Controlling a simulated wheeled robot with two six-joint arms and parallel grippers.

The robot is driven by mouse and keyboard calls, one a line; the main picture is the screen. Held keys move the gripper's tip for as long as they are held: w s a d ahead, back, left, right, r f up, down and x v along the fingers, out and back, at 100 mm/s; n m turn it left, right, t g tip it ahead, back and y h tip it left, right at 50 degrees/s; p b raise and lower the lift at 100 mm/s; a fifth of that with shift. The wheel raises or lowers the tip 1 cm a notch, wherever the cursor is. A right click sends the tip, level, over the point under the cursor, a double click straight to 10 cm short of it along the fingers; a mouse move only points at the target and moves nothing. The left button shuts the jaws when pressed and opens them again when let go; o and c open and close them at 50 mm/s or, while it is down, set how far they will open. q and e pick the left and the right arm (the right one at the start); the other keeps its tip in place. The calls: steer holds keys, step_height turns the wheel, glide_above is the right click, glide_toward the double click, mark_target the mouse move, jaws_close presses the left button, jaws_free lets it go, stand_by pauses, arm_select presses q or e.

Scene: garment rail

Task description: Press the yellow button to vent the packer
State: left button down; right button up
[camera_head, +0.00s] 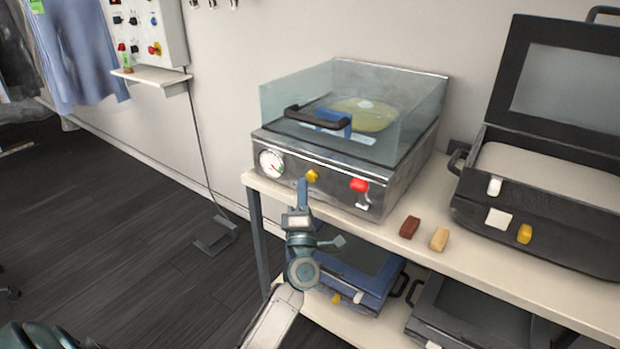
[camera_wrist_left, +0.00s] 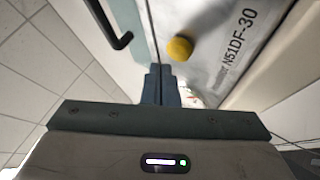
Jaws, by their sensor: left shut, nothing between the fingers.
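The packer (camera_head: 400,150) is a metal box with a clear lid and a black handle, standing on the shelf top. The yellow button (camera_head: 312,176) is on its front panel, between a round gauge and a red switch. My left gripper (camera_head: 302,185) is shut and empty, pointing up just left of the button in the head view. In the left wrist view the shut fingertips (camera_wrist_left: 161,72) are a little below and left of the yellow button (camera_wrist_left: 179,48), with a gap in the picture. Depth to the panel is hard to tell. My right gripper is not in view.
The gauge (camera_head: 271,163) and red switch (camera_head: 359,185) flank the button. A brown block (camera_head: 409,227) and a tan block (camera_head: 439,239) lie on the shelf top. An open black case (camera_head: 470,205) stands at right. More cases sit on the lower shelf.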

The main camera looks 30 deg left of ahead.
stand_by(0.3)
arm_select(q)
steer(key=shift+w, duration=0.45)
steer(key=shift+w, duration=0.35)
stand_by(0.6)
steer(key=shift+s, duration=0.15)
steer(key=shift+s+p, duration=0.35)
steer(key=shift+s, duration=0.3)
